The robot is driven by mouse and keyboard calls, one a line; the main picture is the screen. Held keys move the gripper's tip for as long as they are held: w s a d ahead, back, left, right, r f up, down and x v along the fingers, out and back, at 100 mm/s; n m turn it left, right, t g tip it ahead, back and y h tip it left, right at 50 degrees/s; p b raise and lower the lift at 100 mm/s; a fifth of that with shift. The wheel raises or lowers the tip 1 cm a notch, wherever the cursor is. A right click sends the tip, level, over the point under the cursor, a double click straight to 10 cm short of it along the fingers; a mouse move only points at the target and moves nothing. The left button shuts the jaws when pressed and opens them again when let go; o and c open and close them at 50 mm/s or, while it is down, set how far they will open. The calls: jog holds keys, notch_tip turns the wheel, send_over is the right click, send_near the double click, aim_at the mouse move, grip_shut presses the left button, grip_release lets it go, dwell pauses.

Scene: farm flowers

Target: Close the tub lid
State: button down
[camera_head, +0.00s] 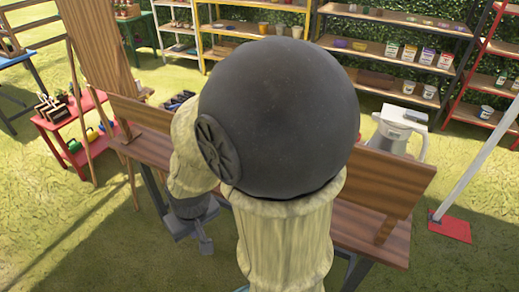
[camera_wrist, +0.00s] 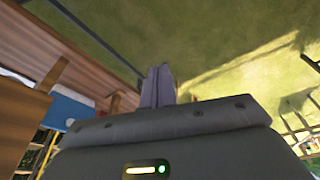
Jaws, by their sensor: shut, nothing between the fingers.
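My gripper (camera_head: 204,246) hangs low at the left of my arm in the head view. In the wrist view my gripper (camera_wrist: 160,72) has its fingers together, with nothing between them and grass behind them. A pale grey-white container with a handle (camera_head: 397,132) stands at the right of the wooden bench in the head view, well apart from my gripper. I cannot tell whether it is the tub. A blue and white object (camera_wrist: 68,103) shows at the left of the wrist view, partly cut by wood. No lid can be made out clearly; my arm hides the middle of the bench.
The wooden bench (camera_head: 350,225) runs behind my arm, with an upright board (camera_head: 390,185) along it. A red stand (camera_head: 75,130) with small items is at left. Shelves with pots (camera_head: 400,50) line the back. A pale pole on a red foot (camera_head: 450,226) stands at right. Grass is open in front.

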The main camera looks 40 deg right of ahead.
jog(key=w+d+f+t+h+b, duration=0.2)
jog(key=w+d+f+t+b, duration=0.15)
jog(key=w+f+b, duration=0.35)
jog(key=w+d+f+t+h+b, duration=0.25)
jog(key=w+d+f, duration=0.3)
jog(key=w, duration=0.35)
jog(key=d+f+n+h+b, duration=0.2)
jog(key=d+n+h+b, duration=0.2)
jog(key=d+h+b, duration=0.6)
jog(key=d+h, duration=0.2)
jog(key=h, duration=0.3)
jog(key=shift+s+d+f+g, duration=0.2)
jog(key=shift+d+f+g, duration=0.1)
jog(key=shift+d, duration=0.05)
jog(key=shift+h, duration=0.25)
